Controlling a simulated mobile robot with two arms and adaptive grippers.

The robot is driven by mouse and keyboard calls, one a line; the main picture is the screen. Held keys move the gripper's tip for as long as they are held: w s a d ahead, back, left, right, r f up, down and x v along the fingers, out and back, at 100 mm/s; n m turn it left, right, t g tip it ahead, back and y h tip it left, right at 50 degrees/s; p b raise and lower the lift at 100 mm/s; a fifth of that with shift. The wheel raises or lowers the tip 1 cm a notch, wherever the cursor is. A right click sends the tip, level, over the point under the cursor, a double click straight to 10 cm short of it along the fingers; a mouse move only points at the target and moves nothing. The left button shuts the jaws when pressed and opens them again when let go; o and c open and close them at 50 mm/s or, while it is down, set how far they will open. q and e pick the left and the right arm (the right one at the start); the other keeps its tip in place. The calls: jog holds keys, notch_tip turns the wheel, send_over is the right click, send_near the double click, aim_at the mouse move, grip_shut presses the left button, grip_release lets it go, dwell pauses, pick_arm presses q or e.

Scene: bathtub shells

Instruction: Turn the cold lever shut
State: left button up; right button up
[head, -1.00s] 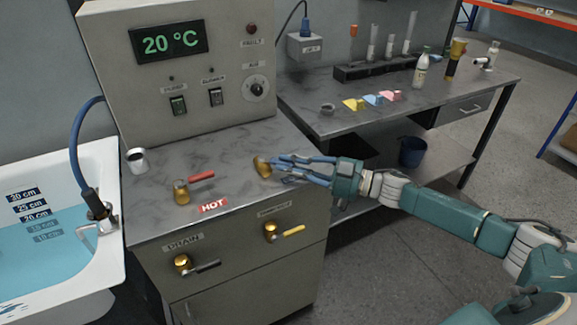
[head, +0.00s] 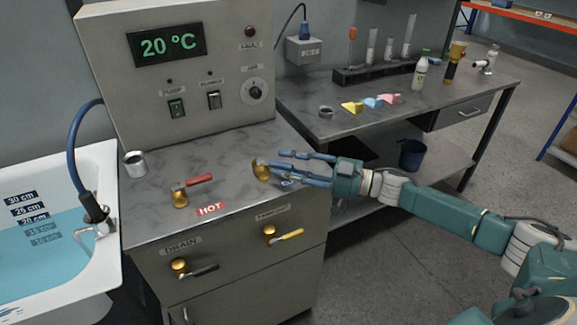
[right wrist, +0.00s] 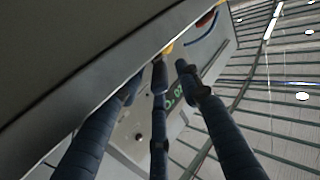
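The cold valve's brass body (head: 261,169) stands on the worktop right of the hot valve. Its lever is hidden by or cannot be told from the blue-grey fingers of my right gripper (head: 279,161). That gripper reaches in from the right, its fingers spread apart around the valve's right side. A small blue label (head: 287,183) shows partly under the fingers. In the right wrist view the fingers (right wrist: 160,75) are apart, and a yellow bit (right wrist: 167,48) shows beyond the middle one; I cannot tell contact. My left gripper is not in view.
The hot valve with a red lever (head: 199,179) stands left of the cold one. A metal cup (head: 134,164) stands near the tub (head: 111,215). A side bench (head: 440,105) is behind my right arm.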

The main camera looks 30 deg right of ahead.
aim_at(288, 164)
notch_tip(288, 164, up, 10)
dwell(0.5)
jog(key=shift+c, duration=0.3)
